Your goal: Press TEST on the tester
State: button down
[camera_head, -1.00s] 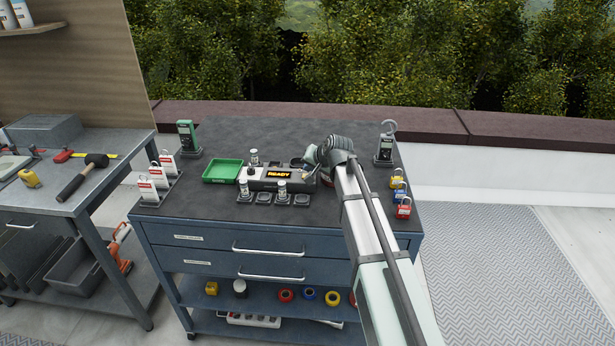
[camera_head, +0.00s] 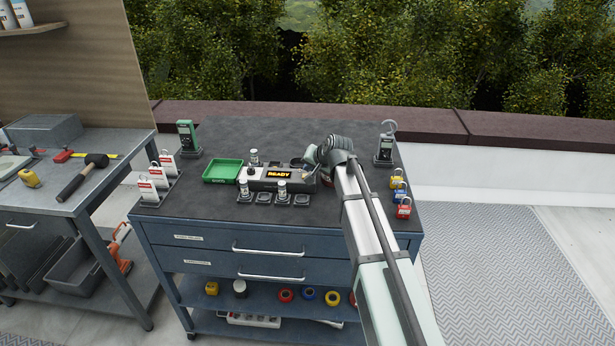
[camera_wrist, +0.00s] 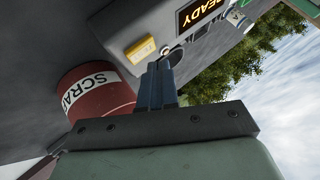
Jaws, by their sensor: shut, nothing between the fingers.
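The tester (camera_head: 259,184) is a grey box on the cart top, with a lit READY display (camera_head: 279,174). In the wrist view the display (camera_wrist: 200,12) is at the top, and a yellow TEST button (camera_wrist: 140,49) sits on the tester's grey face (camera_wrist: 128,18). My gripper (camera_wrist: 158,66) is shut and empty, its fingertips at the tester just right of the yellow button. I cannot tell whether they touch its face. In the head view my arm's end covers the tester's right end and hides the button.
A red SCRAP bin (camera_wrist: 101,94) stands close beside the gripper in the wrist view. A green tray (camera_head: 222,171) is left of the tester. Small pads with parts (camera_head: 281,189) lie in front.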

jog(key=shift+f, duration=0.1)
dwell(0.6)
jog(key=shift+f, duration=0.35)
jog(key=shift+f, duration=0.35)
dwell(0.9)
jog(key=shift+r, duration=0.8)
jog(key=shift+r, duration=2.5)
